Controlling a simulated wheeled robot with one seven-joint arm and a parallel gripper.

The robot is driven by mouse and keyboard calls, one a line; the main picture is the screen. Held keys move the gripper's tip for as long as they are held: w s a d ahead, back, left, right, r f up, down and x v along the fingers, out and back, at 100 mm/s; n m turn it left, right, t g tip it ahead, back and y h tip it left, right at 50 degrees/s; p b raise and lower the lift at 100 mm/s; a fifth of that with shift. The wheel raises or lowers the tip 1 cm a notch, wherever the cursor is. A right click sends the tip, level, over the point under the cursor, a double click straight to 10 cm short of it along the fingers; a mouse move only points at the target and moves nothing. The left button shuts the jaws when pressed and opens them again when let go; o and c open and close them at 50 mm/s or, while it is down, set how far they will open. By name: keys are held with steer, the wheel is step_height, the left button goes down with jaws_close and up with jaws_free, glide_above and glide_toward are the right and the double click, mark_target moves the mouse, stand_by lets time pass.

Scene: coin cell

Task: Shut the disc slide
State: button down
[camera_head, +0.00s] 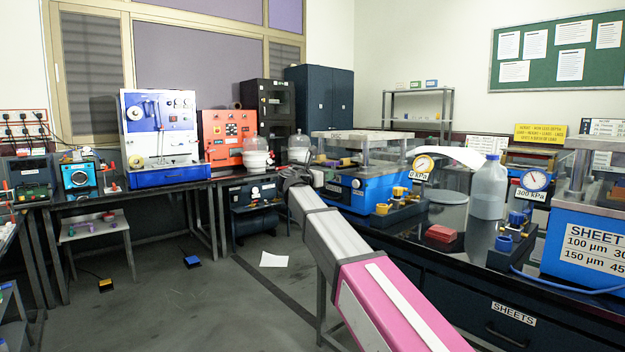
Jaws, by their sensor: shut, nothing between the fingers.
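My arm reaches from the bottom right to the middle of the view. My gripper (293,172), small and dark at its far end, is shut and empty beside the left side of a blue press-like machine (372,196) with a clear top cover. The fingertips are too small to make out well, and I cannot tell whether they touch the machine. I cannot single out the disc slide with certainty, or tell how far open it is. Part of the machine's left side is hidden behind my arm and wrist.
The dark bench (455,247) carries a round gauge (423,164), a translucent bottle (488,190), a red block (441,233) and a second blue machine (590,238) at right. A red machine (229,137) stands behind at left. A white paper (274,260) lies on the open floor.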

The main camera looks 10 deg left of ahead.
mark_target(350, 171)
steer(key=x, duration=1.2)
